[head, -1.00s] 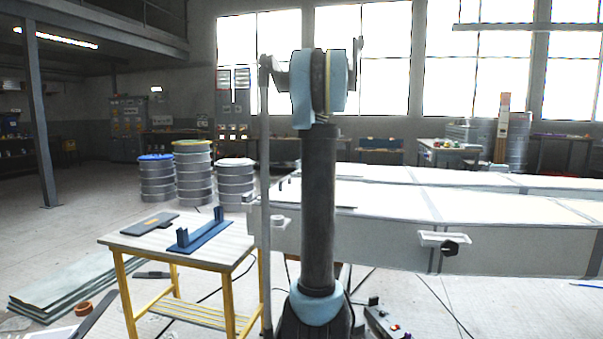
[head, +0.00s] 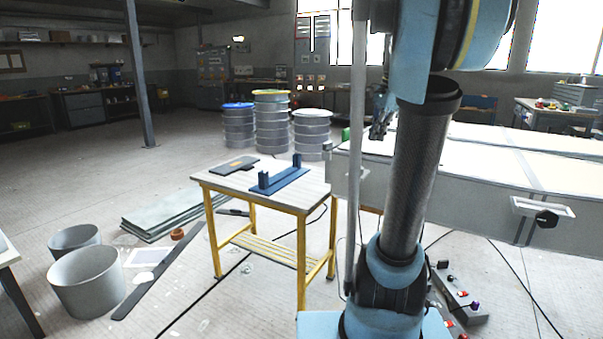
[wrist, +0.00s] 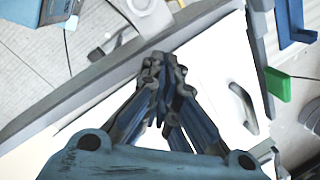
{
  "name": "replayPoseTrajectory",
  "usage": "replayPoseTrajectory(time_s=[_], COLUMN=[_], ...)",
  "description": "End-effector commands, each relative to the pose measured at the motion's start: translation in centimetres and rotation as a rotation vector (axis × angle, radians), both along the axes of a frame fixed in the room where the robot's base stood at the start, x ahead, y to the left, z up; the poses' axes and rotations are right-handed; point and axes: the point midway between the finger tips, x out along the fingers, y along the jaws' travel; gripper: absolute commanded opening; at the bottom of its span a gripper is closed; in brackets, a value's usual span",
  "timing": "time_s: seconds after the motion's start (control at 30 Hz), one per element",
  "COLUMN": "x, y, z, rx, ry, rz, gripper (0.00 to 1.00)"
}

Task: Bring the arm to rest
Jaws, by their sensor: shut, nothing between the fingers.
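My arm stands in the right half of the head view, with its dark lower link rising from a blue joint and large blue joints at the top. My gripper (head: 380,128) shows small and partly hidden behind the upper arm, near the left end of the long white mould (head: 480,140). In the wrist view my gripper (wrist: 163,68) has its fingers brought together at the tips, with nothing held. The pale mould surface (wrist: 215,65) lies behind the fingers; whether they touch it I cannot tell.
A yellow-legged table (head: 215,180) carries a blue bracket (head: 280,181) and a dark plate (head: 234,165). Drums (head: 272,120) stand behind it. A pale bucket (head: 87,280) and flat sheets (head: 160,212) lie left. A green piece (wrist: 278,85) is beside the mould. Open floor lies at left.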

Motion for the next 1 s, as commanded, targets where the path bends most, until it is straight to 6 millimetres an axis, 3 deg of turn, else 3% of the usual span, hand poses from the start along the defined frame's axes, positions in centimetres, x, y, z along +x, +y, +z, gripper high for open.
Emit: replayPoseTrajectory(time_s=[0.3,0.7,0.9,1.0], x=[-8.7,-18.7,-22.4,-23.5], y=[3.6,5.9,6.2,6.2], z=[-7.5,-18.9,-24.3,-26.0], rx=[-0.115,-0.261,-0.322,-0.342], ry=[-0.062,-0.122,-0.140,-0.144], rz=[0.425,0.966,1.195,1.267], gripper=[0.00,0.00,0.00,0.00])
